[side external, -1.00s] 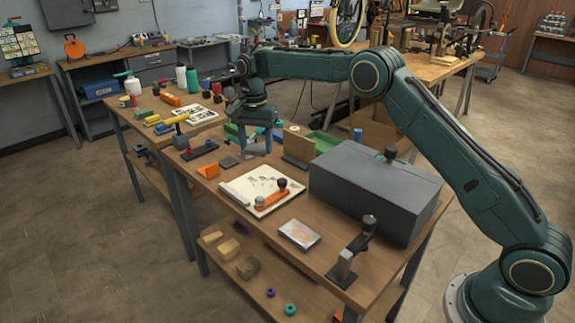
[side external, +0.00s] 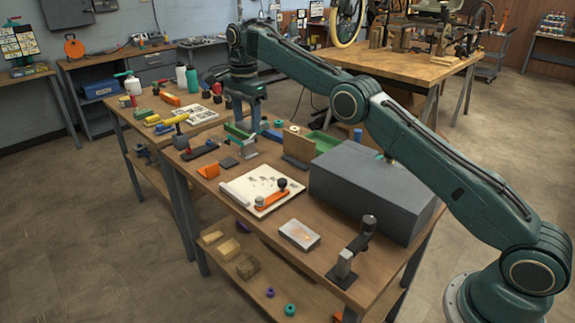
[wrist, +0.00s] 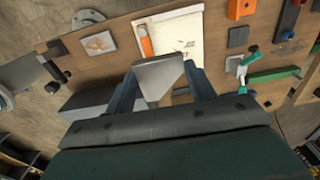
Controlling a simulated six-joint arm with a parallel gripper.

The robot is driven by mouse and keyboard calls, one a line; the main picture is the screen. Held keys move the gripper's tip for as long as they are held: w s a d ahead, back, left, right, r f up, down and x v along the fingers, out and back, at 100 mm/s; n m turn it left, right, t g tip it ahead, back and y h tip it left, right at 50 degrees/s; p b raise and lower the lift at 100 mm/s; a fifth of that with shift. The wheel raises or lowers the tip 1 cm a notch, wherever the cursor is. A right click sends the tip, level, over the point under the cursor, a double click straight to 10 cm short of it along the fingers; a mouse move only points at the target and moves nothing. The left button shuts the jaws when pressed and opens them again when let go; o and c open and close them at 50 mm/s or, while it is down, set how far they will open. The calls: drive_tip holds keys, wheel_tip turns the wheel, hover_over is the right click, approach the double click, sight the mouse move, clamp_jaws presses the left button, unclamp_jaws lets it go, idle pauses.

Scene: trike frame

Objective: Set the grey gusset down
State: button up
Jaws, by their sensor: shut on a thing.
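My gripper (wrist: 160,78) is shut on the grey gusset (wrist: 160,72), a pale flat plate with slanted sides gripped between the two fingers in the wrist view. In the side view my gripper (side external: 252,112) points down above the far part of the bench, behind the green clamp. The gusset cannot be clearly made out there. The wrist view looks down on the bench from well above, with the gusset apart from the bench top.
A white sheet (side external: 262,184) with an orange clamp (side external: 272,196) lies mid-bench. A large grey box (side external: 365,185) stands at the right.

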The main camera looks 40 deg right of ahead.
drive_tip(key=shift+f, duration=9.95)
drive_tip(key=shift+f, duration=0.55)
drive_tip(key=shift+s+f, duration=0.1)
drive_tip(key=shift+f, duration=0.15)
drive_tip(key=o, duration=1.3)
drive_tip(key=shift+f, duration=0.1)
drive_tip(key=shift+r, duration=6.9)
